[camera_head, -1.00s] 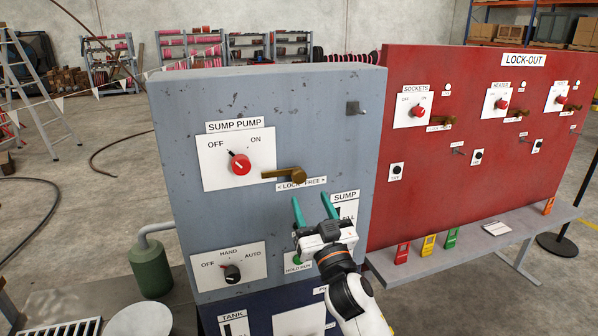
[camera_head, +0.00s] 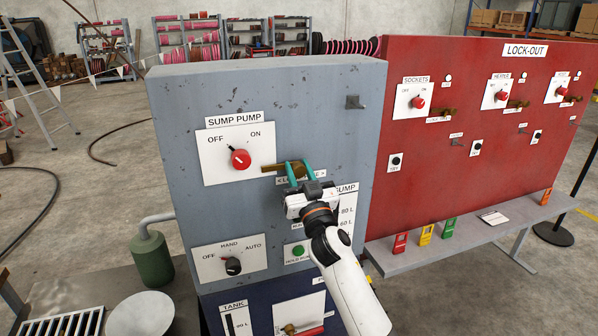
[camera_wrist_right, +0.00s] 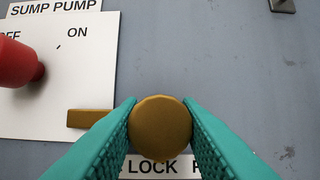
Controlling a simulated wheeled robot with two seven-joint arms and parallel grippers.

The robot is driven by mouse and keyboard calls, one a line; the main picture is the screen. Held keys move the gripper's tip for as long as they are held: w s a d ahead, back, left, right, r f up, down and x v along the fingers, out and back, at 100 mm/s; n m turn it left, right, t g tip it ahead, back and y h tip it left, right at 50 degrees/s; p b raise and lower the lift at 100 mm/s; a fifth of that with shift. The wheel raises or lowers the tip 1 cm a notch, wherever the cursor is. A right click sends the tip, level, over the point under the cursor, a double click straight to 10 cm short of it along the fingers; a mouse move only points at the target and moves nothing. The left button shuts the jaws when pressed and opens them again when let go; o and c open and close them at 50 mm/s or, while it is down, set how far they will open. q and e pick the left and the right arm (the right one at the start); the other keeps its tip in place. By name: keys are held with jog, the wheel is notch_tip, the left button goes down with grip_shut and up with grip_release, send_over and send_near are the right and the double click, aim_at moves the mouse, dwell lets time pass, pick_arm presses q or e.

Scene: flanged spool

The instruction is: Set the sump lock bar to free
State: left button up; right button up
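The lock/free label (camera_wrist_right: 150,167) is just below, partly hidden by the fingers. My right gripper (camera_head: 298,171) is around the knob, and the knob fills the gap, so it looks shut on it. The red sump pump knob (camera_head: 240,159) points towards OFF. My left gripper is not in view.
A hand/auto selector (camera_head: 232,266) and a green button (camera_head: 298,250) are lower on the cabinet. A small grey bracket (camera_head: 355,102) juts out at upper right. The red lock-out board (camera_head: 450,180) stands to the right, above a shelf with coloured tags.

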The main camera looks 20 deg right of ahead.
aim_at(313, 154)
grip_shut()
jog(key=d, duration=0.5)
jog(key=shift+w+p, duration=0.1)
jog(key=shift+p, duration=0.3)
jog(key=shift+a, duration=0.15)
jog(key=shift+o, duration=2.1)
grip_release()
jog(key=shift+o, duration=1)
jog(key=shift+d, duration=0.3)
jog(key=shift+a, duration=0.15)
